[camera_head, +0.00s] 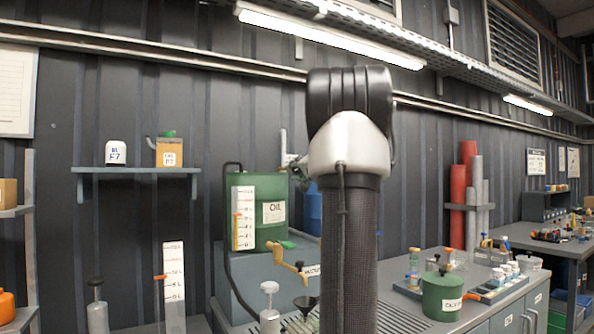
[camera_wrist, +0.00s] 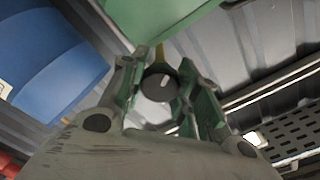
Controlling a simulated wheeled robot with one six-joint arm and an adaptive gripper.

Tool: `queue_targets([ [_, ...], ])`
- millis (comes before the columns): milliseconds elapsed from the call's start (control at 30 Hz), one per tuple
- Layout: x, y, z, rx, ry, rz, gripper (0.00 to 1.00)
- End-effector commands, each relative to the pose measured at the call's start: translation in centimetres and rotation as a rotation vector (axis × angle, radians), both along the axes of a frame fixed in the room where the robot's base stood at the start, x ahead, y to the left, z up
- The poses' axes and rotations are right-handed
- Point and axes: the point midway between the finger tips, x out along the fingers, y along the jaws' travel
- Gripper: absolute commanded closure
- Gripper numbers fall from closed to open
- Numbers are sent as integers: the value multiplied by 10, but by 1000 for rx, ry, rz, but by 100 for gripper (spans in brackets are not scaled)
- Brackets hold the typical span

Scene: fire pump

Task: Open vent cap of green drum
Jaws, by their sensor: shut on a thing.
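The green drum (camera_head: 272,238) stands on a grey bench, with a white level scale on its front and a label. In the wrist view its green surface (camera_wrist: 165,14) fills the top. A dark round cap with a pale mark (camera_wrist: 158,84) sits between the fingers of my gripper (camera_wrist: 157,90), which is shut on it. I take this to be the vent cap. A thin yellow piece shows just behind it. In the head view my arm hides most of my gripper and the cap, so I cannot tell how far the cap is turned.
A blue drum (camera_head: 313,212) stands right of the green drum, and also shows in the wrist view (camera_wrist: 50,60). A yellow-handled valve (camera_head: 290,263) is in front. A smaller green container (camera_head: 442,296) stands on the right bench. A wall shelf (camera_head: 135,171) is at left.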

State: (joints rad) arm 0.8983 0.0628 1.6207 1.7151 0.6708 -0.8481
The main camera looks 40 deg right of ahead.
Motion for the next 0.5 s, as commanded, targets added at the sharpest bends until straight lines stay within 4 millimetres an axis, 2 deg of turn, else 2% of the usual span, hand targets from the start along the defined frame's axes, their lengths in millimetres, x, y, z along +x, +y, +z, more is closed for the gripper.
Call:
queue_targets([
  [500,0,0,-3,-29,12,0,92],
])
